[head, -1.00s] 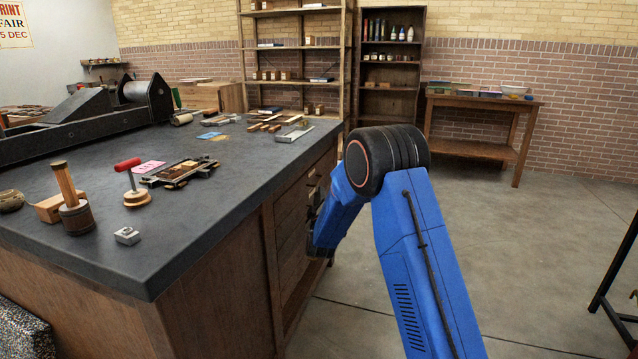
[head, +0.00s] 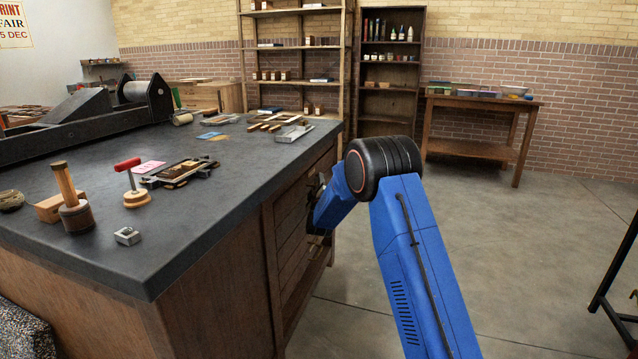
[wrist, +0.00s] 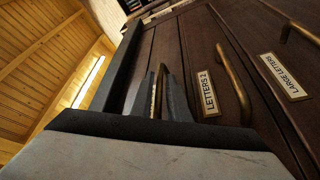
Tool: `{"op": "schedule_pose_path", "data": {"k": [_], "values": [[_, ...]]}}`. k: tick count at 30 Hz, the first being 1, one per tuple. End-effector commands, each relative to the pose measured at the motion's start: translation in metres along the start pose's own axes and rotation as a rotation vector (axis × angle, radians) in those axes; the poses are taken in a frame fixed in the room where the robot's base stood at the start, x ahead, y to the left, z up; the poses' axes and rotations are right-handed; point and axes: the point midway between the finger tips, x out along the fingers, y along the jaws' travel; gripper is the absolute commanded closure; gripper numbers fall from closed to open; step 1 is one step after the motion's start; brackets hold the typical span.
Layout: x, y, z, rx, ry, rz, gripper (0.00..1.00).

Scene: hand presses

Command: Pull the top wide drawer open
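The wooden cabinet drawers (head: 291,240) are on the right side of the big bench, and their fronts look flush. In the wrist view the drawer fronts appear turned sideways, with one labelled LETTERS 2 (wrist: 208,93) and one labelled LARGE LETTERS (wrist: 283,76). A brass handle (wrist: 154,97) on the front left of LETTERS 2 stands between the two grey fingers of my gripper (wrist: 160,95). The fingers are close together and look shut on that handle. Its drawer's label is hidden. In the head view my blue arm hides much of the gripper at the drawer fronts.
The dark bench top (head: 200,215) above the drawers holds a red-handled tool (head: 133,184), a wooden-handled tool (head: 70,200) and a small metal block (head: 127,236). Grey floor (head: 520,240) is free to the right. A side table (head: 482,120) stands by the brick wall.

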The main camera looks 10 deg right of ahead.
Motion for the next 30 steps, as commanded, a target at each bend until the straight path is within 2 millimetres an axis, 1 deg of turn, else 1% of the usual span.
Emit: {"op": "schedule_pose_path", "data": {"k": [1,2,30], "values": [[-0.0001,0.0001,0.0,0.0,0.0,0.0,0.94],[-0.0001,0.0001,0.0,0.0,0.0,0.0,1.0],[-0.0006,-0.0006,0.0002,0.0,0.0,-0.001,1.0]]}}
